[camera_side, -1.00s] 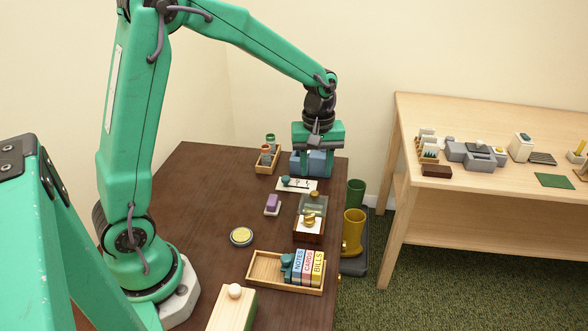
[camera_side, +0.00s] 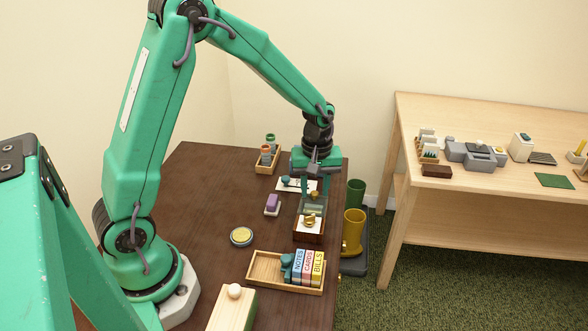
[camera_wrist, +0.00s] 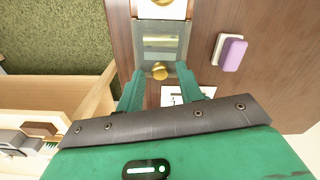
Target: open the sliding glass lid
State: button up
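A small dark wooden box (camera_side: 308,238) stands near the right edge of the brown table. A clear glass lid (camera_wrist: 162,42) covers part of it and has a round brass knob (camera_wrist: 160,71) at the end nearest my gripper. The box's other end shows a white surface with a gold object (camera_side: 309,219) on it. My gripper (camera_side: 315,193) points down over the lid's far end. In the wrist view its two green fingers (camera_wrist: 160,70) are apart, one on each side of the knob. I see gaps beside the knob; the fingertips' exact height is unclear.
A purple block (camera_side: 272,202) lies left of the box, and a yellow-topped round dish (camera_side: 241,236) is further left. A wooden tray (camera_side: 265,268) with labelled books is in front. A yellow boot-shaped object (camera_side: 353,230) stands past the table's right edge.

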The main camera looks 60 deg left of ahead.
grip_shut()
